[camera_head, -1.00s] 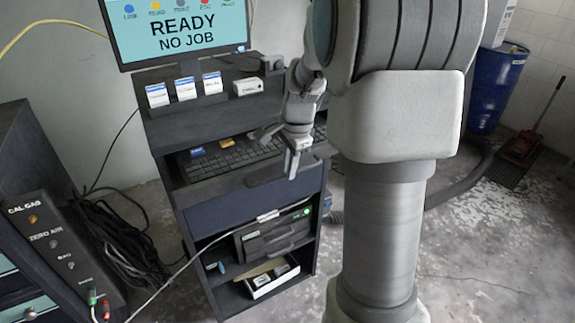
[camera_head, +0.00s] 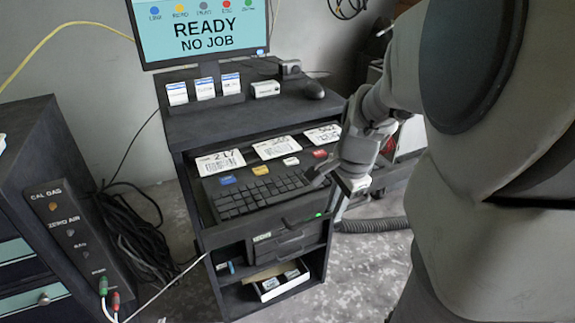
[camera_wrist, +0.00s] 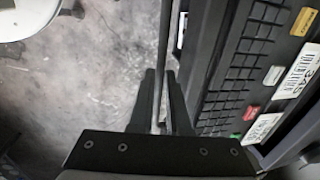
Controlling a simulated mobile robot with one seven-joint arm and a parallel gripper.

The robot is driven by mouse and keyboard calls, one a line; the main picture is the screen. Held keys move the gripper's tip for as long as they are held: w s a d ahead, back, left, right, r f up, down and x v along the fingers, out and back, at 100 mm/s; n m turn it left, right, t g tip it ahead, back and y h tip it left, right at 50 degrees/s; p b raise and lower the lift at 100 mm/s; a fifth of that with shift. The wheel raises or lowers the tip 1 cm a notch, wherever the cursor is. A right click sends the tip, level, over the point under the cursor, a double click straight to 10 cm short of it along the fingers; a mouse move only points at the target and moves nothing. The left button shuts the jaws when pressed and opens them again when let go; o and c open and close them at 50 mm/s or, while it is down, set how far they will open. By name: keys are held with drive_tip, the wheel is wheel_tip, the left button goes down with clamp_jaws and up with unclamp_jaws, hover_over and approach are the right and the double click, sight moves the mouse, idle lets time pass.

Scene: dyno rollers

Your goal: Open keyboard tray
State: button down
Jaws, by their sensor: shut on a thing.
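The keyboard tray (camera_head: 262,219) is slid out of the dark cabinet, with the keyboard (camera_head: 262,190) fully exposed on it. Three white label cards lie behind the keyboard, the middle one (camera_head: 277,148) near a yellow block. My gripper (camera_head: 330,182) is at the tray's front right side. In the wrist view, my gripper (camera_wrist: 160,78) has its fingers on either side of a thin dark bar (camera_wrist: 165,45) along the tray's front and is shut on it. The exact finger contact is partly hidden by the gripper body.
A CAL GAS box (camera_head: 65,235) and cables stand at left. An open shelf with a small carton (camera_head: 280,281) is below the tray.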

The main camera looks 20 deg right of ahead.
drive_tip(key=shift+s, duration=0.55)
drive_tip(key=c, duration=0.9)
unclamp_jaws()
